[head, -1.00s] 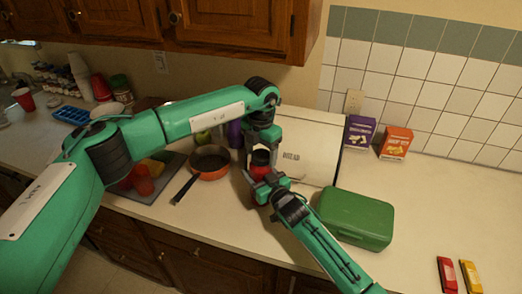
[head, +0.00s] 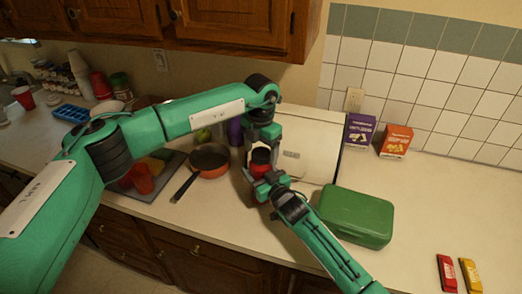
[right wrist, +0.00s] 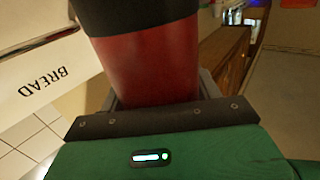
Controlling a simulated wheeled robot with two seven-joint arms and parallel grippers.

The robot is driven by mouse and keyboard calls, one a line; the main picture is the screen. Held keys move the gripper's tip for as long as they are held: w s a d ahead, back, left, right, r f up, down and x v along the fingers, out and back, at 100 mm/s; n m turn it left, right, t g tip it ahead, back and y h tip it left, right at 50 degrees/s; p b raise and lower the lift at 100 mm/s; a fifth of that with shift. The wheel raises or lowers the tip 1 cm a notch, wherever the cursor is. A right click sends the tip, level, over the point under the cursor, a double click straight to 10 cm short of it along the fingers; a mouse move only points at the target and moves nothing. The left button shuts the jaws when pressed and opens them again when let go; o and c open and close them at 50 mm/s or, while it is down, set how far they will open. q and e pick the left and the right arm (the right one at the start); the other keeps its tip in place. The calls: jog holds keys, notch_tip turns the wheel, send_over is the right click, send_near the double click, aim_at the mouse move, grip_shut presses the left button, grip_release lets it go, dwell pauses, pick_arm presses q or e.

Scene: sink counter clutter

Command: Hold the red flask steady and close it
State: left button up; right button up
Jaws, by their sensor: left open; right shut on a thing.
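The red flask (head: 257,171) stands upright on the counter in front of the bread box, with a black top part (head: 261,156). My right gripper (head: 263,187) is shut on its red body from the front right. The right wrist view shows the red body (right wrist: 150,68) between the fingers and the black part (right wrist: 125,15) above it. My left gripper (head: 262,147) points down from above, open, at the black top. I cannot tell whether its fingers touch it. The flask's base is mostly hidden by my right gripper.
The cream bread box (head: 312,140) stands close behind the flask. A green box (head: 355,217) lies right of my right arm. An orange pan (head: 210,163) and a dark tray (head: 165,185) are left. Purple (head: 359,132) and orange (head: 396,141) cartons stand at the wall. Counter at right is mostly clear.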

pick_arm(q)
notch_tip(320, 180, up, 12)
dwell(0.4)
pick_arm(e)
jog(key=o, duration=2)
jog(key=shift+c, duration=0.2)
pick_arm(q)
jog(key=shift+f, duration=0.1)
pick_arm(e)
jog(key=shift+s+d+f, duration=0.15)
jog(key=shift+s+d, duration=0.25)
jog(key=shift+s, duration=0.1)
pick_arm(q)
notch_tip(320, 180, down, 4)
jog(key=b, duration=0.3)
jog(key=shift+r+b, duration=0.2)
jog(key=shift+b, duration=0.1)
pick_arm(e)
jog(key=v, duration=1.2)
jog(key=shift+s, duration=0.25)
jog(key=shift+d, duration=0.1)
